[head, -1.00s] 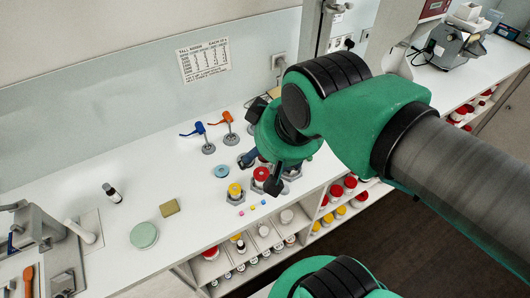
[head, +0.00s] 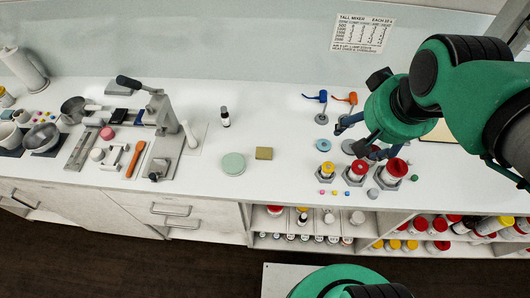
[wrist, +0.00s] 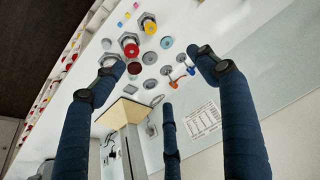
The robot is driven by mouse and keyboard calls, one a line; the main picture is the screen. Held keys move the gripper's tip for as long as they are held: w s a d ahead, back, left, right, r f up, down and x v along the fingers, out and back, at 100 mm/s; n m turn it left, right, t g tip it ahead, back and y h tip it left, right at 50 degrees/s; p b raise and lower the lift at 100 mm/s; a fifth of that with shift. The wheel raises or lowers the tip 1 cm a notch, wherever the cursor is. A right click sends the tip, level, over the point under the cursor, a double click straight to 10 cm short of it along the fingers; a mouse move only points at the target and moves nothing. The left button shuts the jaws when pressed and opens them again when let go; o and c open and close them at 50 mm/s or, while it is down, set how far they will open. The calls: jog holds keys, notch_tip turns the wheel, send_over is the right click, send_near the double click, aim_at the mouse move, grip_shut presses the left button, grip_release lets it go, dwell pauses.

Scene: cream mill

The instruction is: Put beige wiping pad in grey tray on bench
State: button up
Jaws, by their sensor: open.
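My gripper (head: 362,140) is over the right part of the bench, well right of the pad. In the wrist view my gripper (wrist: 160,75) has its fingers spread with nothing between them.
The green disc (head: 233,164) and a dark-capped bottle (head: 225,117) are near the pad. A grey lever press (head: 158,125) stands to the left. Red-topped (head: 397,168) and yellow-topped (head: 326,170) jars stand below my gripper. Bare bench lies between pad and jars.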

jog(key=w+a+f+g, duration=0.1)
jog(key=w+a+f, duration=0.3)
jog(key=w+a, duration=0.3)
jog(key=w+a+f+g+p, duration=0.1)
jog(key=w+a+f, duration=0.4)
jog(key=a+f, duration=0.3)
jog(key=w+a+f+g+p, duration=0.1)
jog(key=w+a+f, duration=0.4)
jog(key=a+f, duration=0.3)
notch_tip(320, 180, down, 3)
jog(key=shift+a+f, duration=0.2)
jog(key=shift+a, duration=0.05)
send_over(264, 152)
jog(key=shift+s+f, duration=0.15)
jog(key=shift+f, duration=2)
jog(key=shift+s+f, duration=0.15)
jog(key=shift+f, duration=1.95)
jog(key=shift+f, duration=0.1)
jog(key=shift+w+f+b, duration=0.15)
jog(key=shift+f+b, duration=0.15)
jog(key=shift+f, duration=0.95)
jog(key=shift+w+f+b, duration=0.15)
jog(key=shift+f+b, duration=0.1)
jog(key=shift+f, duration=1)
